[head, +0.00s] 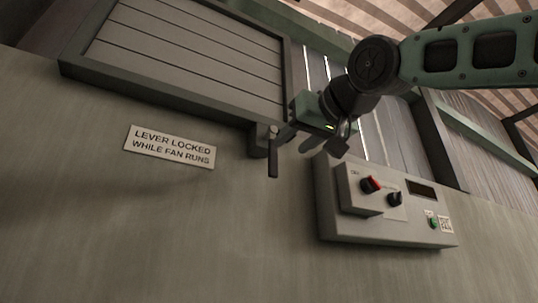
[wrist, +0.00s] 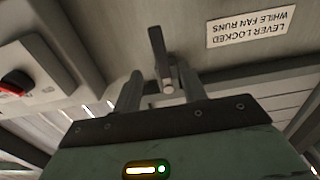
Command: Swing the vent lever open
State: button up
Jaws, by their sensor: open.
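The vent lever (head: 273,160) is a dark bar hanging straight down from a bracket at the lower right corner of the slatted vent (head: 190,50). The vent's slats lie flat and look closed. My gripper (head: 291,141) is open, just right of the lever's upper part. In the wrist view, the lever (wrist: 159,55) shows between and beyond the two spread fingers (wrist: 160,85), with its round pivot end near them. I cannot tell whether either finger touches it.
A sign (head: 170,146) left of the lever reads "LEVER LOCKED WHILE FAN RUNS". Below right of my gripper, a control box (head: 335,222) juts from the wall with a red knob (head: 370,185), a black knob (head: 395,199), a dark display (head: 421,189) and a green button (head: 433,223).

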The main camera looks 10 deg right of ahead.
aim_at(274, 159)
jog(key=p+x, duration=0.5)
jog(key=x, duration=0.4)
jog(key=shift+w+a+r, duration=0.1)
jog(key=shift+w+r, duration=0.1)
jog(key=shift+w, duration=0.15)
jog(key=shift+w+a+f, duration=0.2)
jog(key=shift+w+a, duration=0.05)
jog(key=shift+w, duration=0.35)
grip_shut()
